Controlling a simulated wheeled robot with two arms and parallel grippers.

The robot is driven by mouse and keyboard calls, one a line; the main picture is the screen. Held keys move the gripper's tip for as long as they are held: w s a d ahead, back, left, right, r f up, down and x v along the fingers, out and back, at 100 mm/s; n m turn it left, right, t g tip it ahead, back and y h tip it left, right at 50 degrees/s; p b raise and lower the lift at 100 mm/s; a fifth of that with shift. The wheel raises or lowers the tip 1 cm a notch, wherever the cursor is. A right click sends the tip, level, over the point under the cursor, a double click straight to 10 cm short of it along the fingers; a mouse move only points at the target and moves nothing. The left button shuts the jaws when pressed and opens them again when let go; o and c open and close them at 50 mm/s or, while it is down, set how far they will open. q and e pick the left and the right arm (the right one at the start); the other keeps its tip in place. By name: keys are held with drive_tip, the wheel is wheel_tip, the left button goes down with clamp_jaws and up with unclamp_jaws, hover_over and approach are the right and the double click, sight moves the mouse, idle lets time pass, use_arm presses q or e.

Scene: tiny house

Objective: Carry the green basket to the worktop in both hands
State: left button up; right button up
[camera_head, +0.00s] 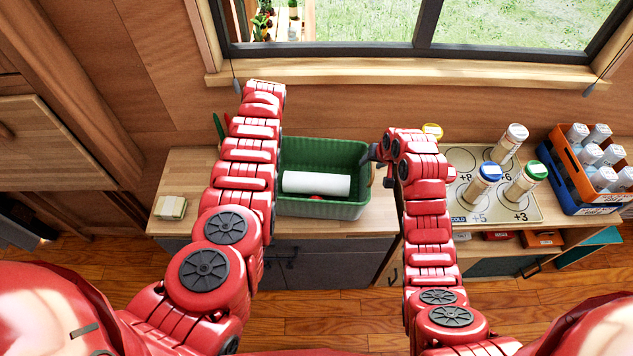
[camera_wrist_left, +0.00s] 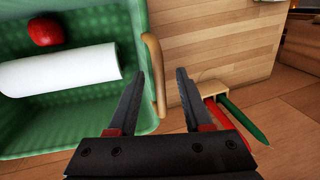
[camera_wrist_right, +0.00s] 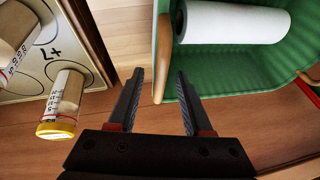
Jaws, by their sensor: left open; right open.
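The green basket (camera_head: 320,150) stands on the wooden worktop (camera_head: 185,180) under the window. It holds a white paper roll (camera_head: 316,183) and a red apple (camera_wrist_left: 45,32), mostly hidden in the head view. My left gripper (camera_wrist_left: 158,90) is open, its fingers on either side of the basket's wooden handle (camera_wrist_left: 154,75), with no grip visible. That gripper is hidden behind its arm in the head view. My right gripper (camera_head: 376,160) is open at the basket's right end. In the right wrist view the other wooden handle (camera_wrist_right: 160,62) appears between its fingertips (camera_wrist_right: 158,85); contact cannot be told.
Right of the basket, a marked board (camera_head: 470,207) carries several capped jars, one with a blue lid (camera_head: 488,172). An orange and blue crate (camera_head: 570,180) of bottles stands at far right. A small pale block (camera_head: 171,207) lies at the left.

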use_arm(q)
clamp_jaws()
use_arm(e)
clamp_jaws()
idle(1.3)
